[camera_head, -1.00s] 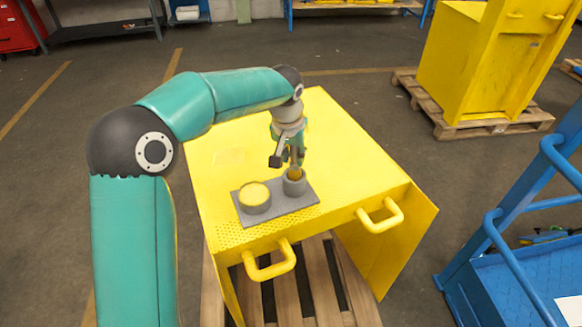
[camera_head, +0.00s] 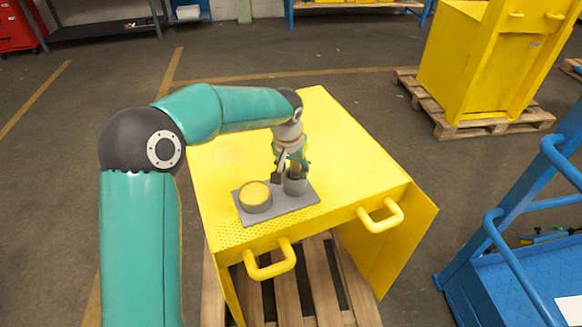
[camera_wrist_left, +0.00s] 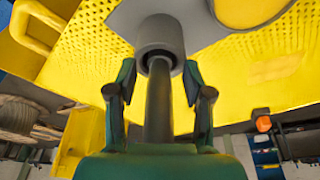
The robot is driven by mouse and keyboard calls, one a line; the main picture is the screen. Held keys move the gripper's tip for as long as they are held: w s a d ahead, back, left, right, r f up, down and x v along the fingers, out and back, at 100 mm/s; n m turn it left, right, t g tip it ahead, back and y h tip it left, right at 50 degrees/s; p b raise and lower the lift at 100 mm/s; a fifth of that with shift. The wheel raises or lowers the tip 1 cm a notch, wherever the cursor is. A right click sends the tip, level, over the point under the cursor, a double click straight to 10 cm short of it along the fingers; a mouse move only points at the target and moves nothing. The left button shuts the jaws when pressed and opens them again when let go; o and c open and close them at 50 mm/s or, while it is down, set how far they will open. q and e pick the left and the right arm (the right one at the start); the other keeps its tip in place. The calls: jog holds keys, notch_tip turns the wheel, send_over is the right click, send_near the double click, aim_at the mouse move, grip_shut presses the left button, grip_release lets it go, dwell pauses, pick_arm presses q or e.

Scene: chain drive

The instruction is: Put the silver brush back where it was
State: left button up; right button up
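The silver brush shows as a plain grey shaft (camera_wrist_left: 159,105) in the left wrist view, with its far end inside a round grey holder (camera_wrist_left: 158,38). The holder (camera_head: 295,186) stands upright on a grey plate (camera_head: 282,206) on the yellow table. My left gripper (camera_head: 289,172) is over the holder. In the left wrist view, its two fingers (camera_wrist_left: 158,75) are spread either side of the shaft with gaps between, their tips near the holder's rim. In the head view the gripper hides most of the brush. My right gripper is not in view.
A round grey tub with a yellow top (camera_head: 255,196) stands on the plate, left of the holder. The yellow table (camera_head: 340,150) has two front handles (camera_head: 270,262) and is otherwise clear. A yellow stand on a pallet is at the back right; blue rails (camera_head: 500,240) are at right.

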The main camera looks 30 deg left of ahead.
pick_arm(q)
jog(key=v, duration=1.2)
jog(key=shift+b, duration=0.3)
jog(key=shift+r, duration=0.1)
